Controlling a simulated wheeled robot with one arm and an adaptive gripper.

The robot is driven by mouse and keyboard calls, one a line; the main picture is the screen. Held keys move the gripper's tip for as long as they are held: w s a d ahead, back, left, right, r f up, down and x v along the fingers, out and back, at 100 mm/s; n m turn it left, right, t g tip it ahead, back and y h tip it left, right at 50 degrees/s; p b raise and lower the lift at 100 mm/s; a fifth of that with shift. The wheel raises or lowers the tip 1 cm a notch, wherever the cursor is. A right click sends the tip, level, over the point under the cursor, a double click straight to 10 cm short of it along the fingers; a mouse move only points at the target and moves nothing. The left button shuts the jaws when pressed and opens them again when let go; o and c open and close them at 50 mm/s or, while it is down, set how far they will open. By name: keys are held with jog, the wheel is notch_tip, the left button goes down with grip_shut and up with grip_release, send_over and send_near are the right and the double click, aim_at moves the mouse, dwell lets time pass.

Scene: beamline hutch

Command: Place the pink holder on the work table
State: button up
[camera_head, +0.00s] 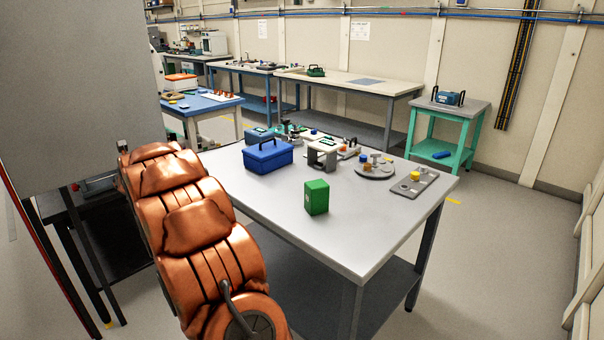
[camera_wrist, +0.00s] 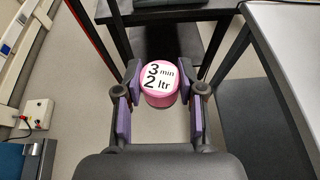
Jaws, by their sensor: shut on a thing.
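In the wrist view my gripper (camera_wrist: 159,98) is shut on the pink holder (camera_wrist: 160,99), a short pink cylinder whose white top reads "3 min 2 ltr". The holder sits between the two purple-padded fingers, with grey floor below it. The head view shows neither my gripper nor the pink holder; only my copper-coloured arm is seen there. A grey-topped work table (camera_head: 270,210) stands to the right of my arm in the head view. I cannot tell for sure whether the pale tabletop at the right of the wrist view is the same table.
On the grey table are a blue toolbox (camera_head: 268,154), a green box (camera_head: 316,197), a round plate (camera_head: 375,170) with small items, and a grey plate with a yellow piece (camera_head: 415,176). The table's front part is bare. A teal stand (camera_head: 446,139) is beyond it.

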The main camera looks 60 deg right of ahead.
jog(key=s+d+m+g+h+b, duration=0.2)
jog(key=d+m+h+b, duration=0.1)
jog(key=d, duration=0.9)
jog(key=m+g+h+b, duration=0.6)
jog(key=m+g+b, duration=0.1)
jog(key=m+g, duration=0.4)
send_over(271, 191)
notch_tip(271, 191, down, 3)
notch_tip(271, 191, down, 9)
jog(key=b, duration=0.2)
jog(key=shift+r+b, duration=0.2)
jog(key=shift+b, duration=0.15)
jog(key=shift+d+f, duration=0.1)
jog(key=shift+f, duration=0.15)
jog(key=shift+f, duration=0.1)
jog(key=o, duration=1.2)
